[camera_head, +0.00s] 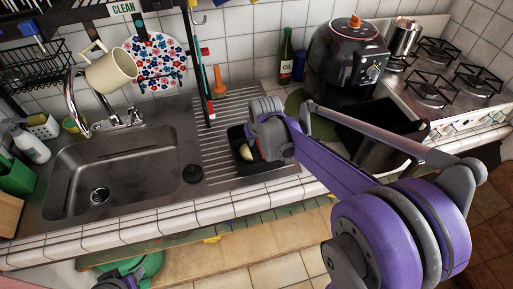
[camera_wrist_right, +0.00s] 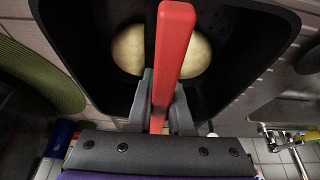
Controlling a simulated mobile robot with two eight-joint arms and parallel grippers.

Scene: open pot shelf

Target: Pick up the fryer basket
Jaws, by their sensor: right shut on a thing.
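The fryer basket is a black square tub (camera_head: 268,169) with a red handle, over the ridged drainboard right of the sink in the head view. It fills much of the right wrist view (camera_wrist_right: 75,45), with the red handle (camera_wrist_right: 175,40) crossing it. Pale rounded food (camera_wrist_right: 128,50) lies inside, partly hidden by the handle; a bit of it shows in the head view (camera_head: 246,152). My right gripper (camera_wrist_right: 160,95) is shut on the red handle. Whether the basket touches the drainboard is unclear. A small part of my left arm's end (camera_head: 115,281) shows at the bottom left; its jaws are unclear.
The black air fryer (camera_head: 345,58) stands behind my right arm, with a dark open box (camera_head: 375,150) in front. A stove (camera_head: 440,75) is at right. The sink (camera_head: 115,170) is left. Bottles (camera_head: 286,58) stand by the wall. A hanging mug (camera_head: 110,70) is above the sink.

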